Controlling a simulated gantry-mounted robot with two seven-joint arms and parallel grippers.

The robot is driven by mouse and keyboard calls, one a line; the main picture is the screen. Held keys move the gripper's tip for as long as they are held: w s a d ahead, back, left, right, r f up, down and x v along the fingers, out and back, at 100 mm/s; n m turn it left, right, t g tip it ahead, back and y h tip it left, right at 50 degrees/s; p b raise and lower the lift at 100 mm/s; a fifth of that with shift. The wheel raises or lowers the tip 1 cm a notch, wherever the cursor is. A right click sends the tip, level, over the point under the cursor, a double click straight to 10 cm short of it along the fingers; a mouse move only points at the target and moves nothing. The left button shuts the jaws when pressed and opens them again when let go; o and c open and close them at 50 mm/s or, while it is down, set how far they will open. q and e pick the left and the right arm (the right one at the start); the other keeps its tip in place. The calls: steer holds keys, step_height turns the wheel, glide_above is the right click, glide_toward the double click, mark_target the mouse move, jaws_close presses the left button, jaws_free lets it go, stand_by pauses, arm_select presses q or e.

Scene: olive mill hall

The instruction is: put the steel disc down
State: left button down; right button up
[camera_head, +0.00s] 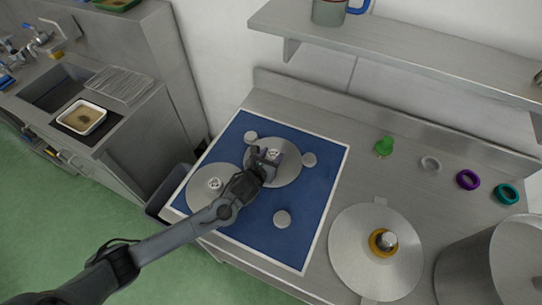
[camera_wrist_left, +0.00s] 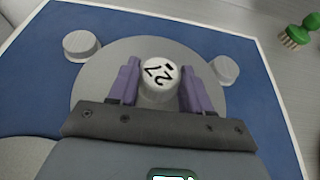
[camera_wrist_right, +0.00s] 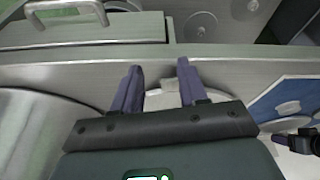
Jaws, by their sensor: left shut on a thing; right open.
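My left gripper (camera_head: 268,158) is shut on the knob of a steel disc (camera_head: 290,168), over the blue mat (camera_head: 314,205). In the left wrist view (camera_wrist_left: 158,88) its purple fingers stand on both sides of the white-topped knob (camera_wrist_left: 160,74), marked with black digits that look like 27. The disc (camera_wrist_left: 95,82) spreads flat below; I cannot tell whether it touches the mat. A second steel disc (camera_head: 200,194) with a white-topped knob lies on the mat, partly behind my left arm. My right gripper (camera_wrist_right: 157,85) is open and empty in the right wrist view.
Round grey pucks (camera_head: 282,219) (camera_head: 309,159) (camera_head: 251,136) sit on the mat. A large round lid (camera_head: 360,268) with a yellow-ringed knob lies to the right, beside a steel drum (camera_head: 470,270). A green brush (camera_head: 384,147) and rings (camera_head: 467,180) stand at the back. A shelf (camera_head: 400,50) overhangs.

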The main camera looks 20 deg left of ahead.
arm_select(q)
steer(key=shift+c, duration=2.4)
jaws_free()
steer(key=shift+f, duration=0.1)
